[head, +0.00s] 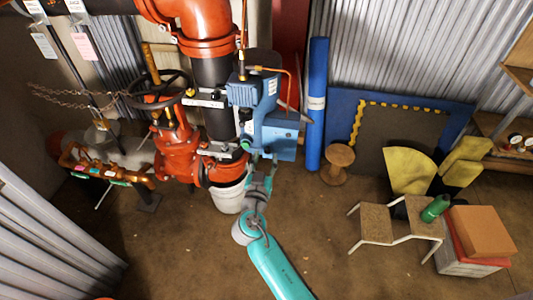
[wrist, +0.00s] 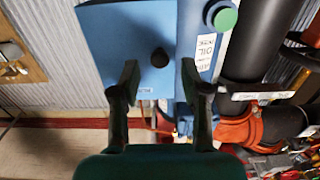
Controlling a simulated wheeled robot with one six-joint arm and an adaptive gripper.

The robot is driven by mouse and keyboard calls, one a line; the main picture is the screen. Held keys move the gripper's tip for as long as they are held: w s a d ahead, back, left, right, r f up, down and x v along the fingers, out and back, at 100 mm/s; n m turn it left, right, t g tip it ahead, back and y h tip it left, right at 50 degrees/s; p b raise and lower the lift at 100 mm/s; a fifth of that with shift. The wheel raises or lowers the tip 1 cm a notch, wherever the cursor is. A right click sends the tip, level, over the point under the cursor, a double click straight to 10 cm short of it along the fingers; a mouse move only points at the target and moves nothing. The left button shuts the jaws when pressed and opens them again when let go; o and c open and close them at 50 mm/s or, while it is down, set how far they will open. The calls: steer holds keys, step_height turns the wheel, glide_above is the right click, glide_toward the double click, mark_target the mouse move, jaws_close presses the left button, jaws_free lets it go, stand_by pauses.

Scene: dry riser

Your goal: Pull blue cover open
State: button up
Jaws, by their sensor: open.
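The blue cover (wrist: 118,40) is a flat blue panel with a black knob (wrist: 160,57) in the wrist view. It looks shut against the blue housing beside it. In the head view, the blue box (head: 283,124) is on the pump unit by the black pipe. My gripper (wrist: 166,85) is open, with its two dark fingers reaching toward the panel on either side of the knob's line. The knob appears beyond the fingertips, and I cannot tell the exact gap. In the head view my arm reaches up to the box and its fingers are hard to make out.
Red valve pipework (head: 178,155) and a white bucket (head: 229,196) stand left of my arm. A blue roll (head: 317,100) and a wooden spool (head: 338,163) stand to the right. A chair, yellow-backed seats and stacked boxes (head: 480,232) are farther right. Some floor between is clear.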

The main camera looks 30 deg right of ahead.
mark_target(280, 143)
steer(key=shift+x, duration=1.45)
jaws_close()
